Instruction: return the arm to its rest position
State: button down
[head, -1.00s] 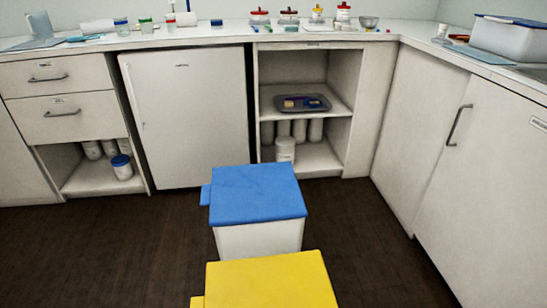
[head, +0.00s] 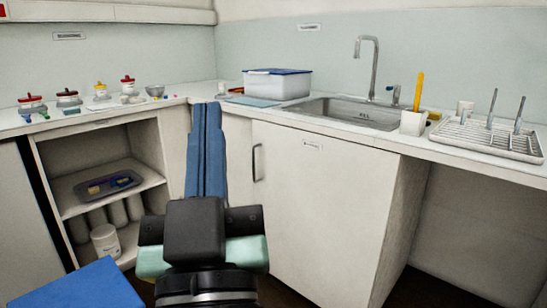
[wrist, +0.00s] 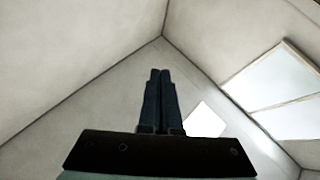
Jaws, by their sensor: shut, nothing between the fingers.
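My gripper (head: 207,150) shows in the head view with its long blue fingers pointing up, in front of the corner where the two counters meet. The fingers lie side by side with no object between them. In the wrist view my gripper (wrist: 160,72) is shut and empty, its dark fingertips together. Behind it there are only pale walls, the ceiling and bright panels.
A white cupboard with a handle (head: 257,162) stands behind and right of my gripper. A sink (head: 345,112), a blue-lidded tub (head: 277,84) and a dish rack (head: 490,138) are on the counter. A blue bin lid (head: 80,287) is low left. Open shelves hold a tray (head: 125,187).

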jog(key=s+d+r+m+t+h, duration=0.3)
jog(key=s+d+r+m+h, duration=0.15)
jog(key=d+r, duration=0.45)
notch_tip(320, 180, up, 38)
jog(key=a+p, duration=0.1)
jog(key=p, duration=3.5)
jog(key=shift+w+f+n+h+p, duration=0.15)
jog(key=shift+f+n+h+p, duration=0.1)
jog(key=shift+n+h+p, duration=0.15)
jog(key=shift+a, duration=0.1)
